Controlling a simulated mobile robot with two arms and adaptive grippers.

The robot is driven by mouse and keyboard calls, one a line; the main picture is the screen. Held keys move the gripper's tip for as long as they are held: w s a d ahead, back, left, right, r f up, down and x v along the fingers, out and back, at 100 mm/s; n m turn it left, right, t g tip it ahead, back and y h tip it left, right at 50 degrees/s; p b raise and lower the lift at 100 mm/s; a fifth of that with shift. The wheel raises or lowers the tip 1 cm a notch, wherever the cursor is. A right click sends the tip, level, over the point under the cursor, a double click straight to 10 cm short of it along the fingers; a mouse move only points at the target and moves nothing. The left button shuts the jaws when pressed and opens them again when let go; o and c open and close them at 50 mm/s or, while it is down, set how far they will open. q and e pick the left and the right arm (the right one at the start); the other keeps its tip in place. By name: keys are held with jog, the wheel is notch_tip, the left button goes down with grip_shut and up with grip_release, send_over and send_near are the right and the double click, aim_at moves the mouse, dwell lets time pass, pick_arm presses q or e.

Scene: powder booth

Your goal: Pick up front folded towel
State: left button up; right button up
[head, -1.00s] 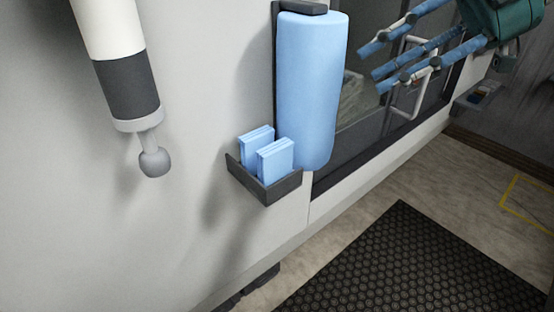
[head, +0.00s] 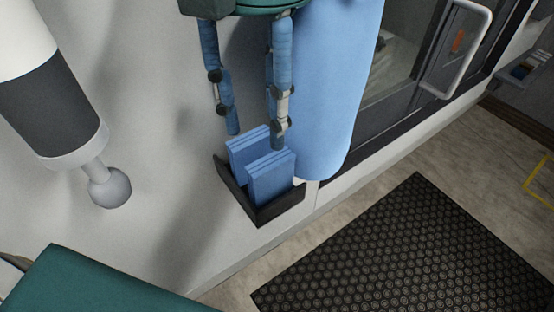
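Two folded blue towels stand upright in a small dark wall holder (head: 232,190). The front folded towel (head: 271,181) is nearer the camera, and the back folded towel (head: 243,153) stands behind it. My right gripper (head: 255,139) points down from the top of the view, with blue fingers spread apart and nothing between them. Its fingertips are just above the towels. The tips on its right side overlap the back towel's top corner in the picture; I cannot tell whether they touch. My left gripper is not in view.
A dispenser with a grey ball-ended lever (head: 109,188) is at left. A white door handle (head: 462,55) is at upper right. A black textured mat (head: 400,255) lies on the floor.

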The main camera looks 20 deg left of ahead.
aim_at(266, 159)
jog(key=f, duration=0.1)
jog(key=s+f, duration=0.1)
jog(key=shift+s+f+p, duration=0.25)
jog(key=shift+f+p, duration=0.1)
jog(key=shift+f, duration=0.05)
jog(key=shift+w+d+f, duration=0.1)
jog(key=shift+w+f, duration=0.1)
jog(key=shift+f, duration=0.05)
jog(key=f+p, duration=0.2)
jog(key=f, duration=0.1)
jog(key=f+p, duration=0.1)
jog(key=shift+w+d+f, duration=0.15)
jog(key=shift+w+d, duration=0.05)
jog(key=shift+w, duration=0.1)
jog(key=shift+f, duration=0.4)
jog(key=c, duration=0.5)
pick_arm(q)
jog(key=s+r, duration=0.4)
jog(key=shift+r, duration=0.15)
pick_arm(e)
jog(key=shift+c, duration=0.3)
